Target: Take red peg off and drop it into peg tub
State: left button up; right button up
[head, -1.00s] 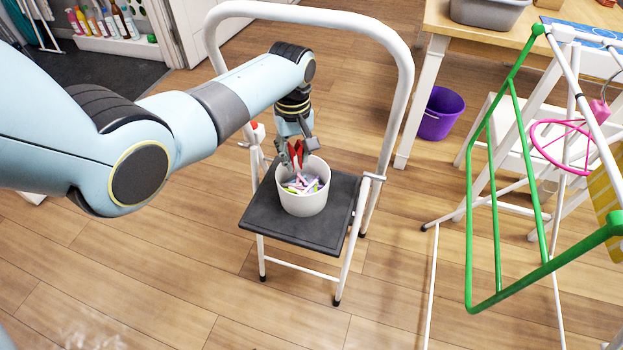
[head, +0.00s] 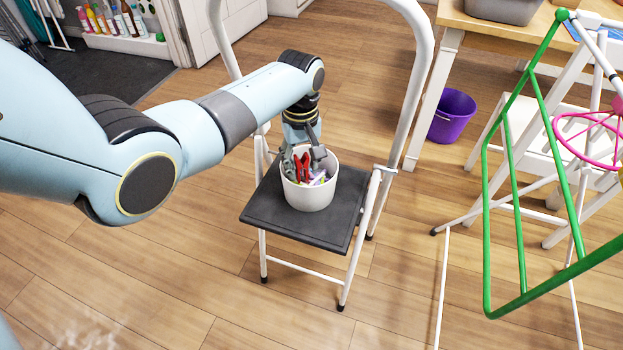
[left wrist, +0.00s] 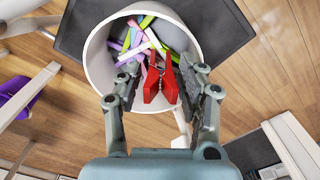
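The red peg (left wrist: 161,84) is at the mouth of the white peg tub (head: 309,194), between my left gripper's fingers. In the left wrist view there is a gap between the peg and the left-hand finger, and the fingers are spread. My left gripper (head: 304,161) points down into the tub's mouth and is open around the peg. Several pastel pegs (left wrist: 146,40) lie in the tub, which also shows in the left wrist view (left wrist: 98,62). I cannot tell whether the red peg touches them. My right gripper is not in view.
The tub stands on the black top of a white step stool (head: 262,210), whose tall rail (head: 421,60) rises behind. A green and white drying rack (head: 487,230) stands at the right. A purple bucket (head: 453,115) sits under a wooden table. Floor in front is clear.

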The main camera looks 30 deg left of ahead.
pick_arm(q)
jog(key=shift+o, duration=0.6)
jog(key=shift+r, duration=0.1)
notch_tip(320, 180, up, 7)
jog(key=shift+r, duration=0.15)
